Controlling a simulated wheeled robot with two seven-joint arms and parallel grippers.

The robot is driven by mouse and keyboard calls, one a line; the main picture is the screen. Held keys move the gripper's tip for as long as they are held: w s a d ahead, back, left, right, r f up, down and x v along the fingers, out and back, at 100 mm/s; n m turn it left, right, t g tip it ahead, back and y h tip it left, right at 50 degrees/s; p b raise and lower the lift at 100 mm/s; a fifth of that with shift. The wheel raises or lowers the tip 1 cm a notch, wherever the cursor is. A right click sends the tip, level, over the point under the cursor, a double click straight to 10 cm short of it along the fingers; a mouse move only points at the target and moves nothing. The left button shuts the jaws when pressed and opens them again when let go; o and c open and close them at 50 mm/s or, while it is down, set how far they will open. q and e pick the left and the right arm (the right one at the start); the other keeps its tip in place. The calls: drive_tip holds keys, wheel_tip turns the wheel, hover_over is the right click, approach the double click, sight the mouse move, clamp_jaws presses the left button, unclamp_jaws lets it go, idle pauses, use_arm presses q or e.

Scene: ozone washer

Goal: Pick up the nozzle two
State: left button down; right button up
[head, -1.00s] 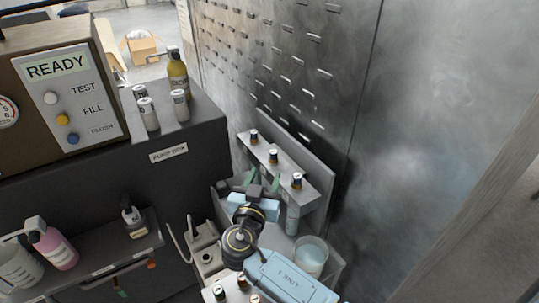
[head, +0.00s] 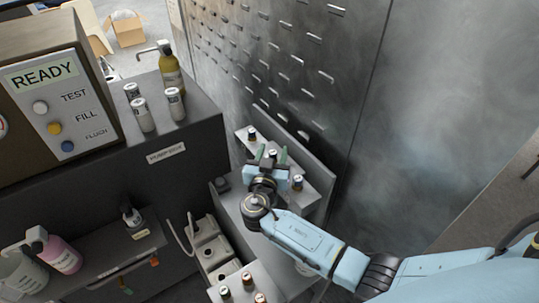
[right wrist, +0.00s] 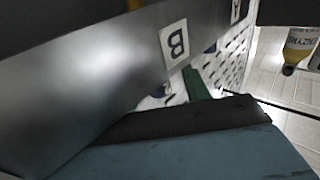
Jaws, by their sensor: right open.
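Several small dark-capped nozzles with pale bands stand in a row on a grey rack (head: 318,178) against the metal wall. The middle nozzle (head: 272,155) shows between the green fingertips of my right gripper (head: 272,155) in the head view. The far nozzle (head: 252,135) and the near nozzle (head: 298,183) stand on either side. My right gripper is open, its fingers reaching toward the rack; contact with the nozzle cannot be told. My left gripper is not in view.
More small capped pieces stand on a light block (head: 252,285) at the bottom. A dark pump box (head: 190,185) with white bottles (head: 143,114) and a yellow bottle (head: 171,68) stands left. A pink bottle (head: 62,256) is at lower left. The wall closes off the back.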

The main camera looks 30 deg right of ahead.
drive_tip(key=shift+s, duration=0.15)
drive_tip(key=shift+c, duration=0.8)
clamp_jaws()
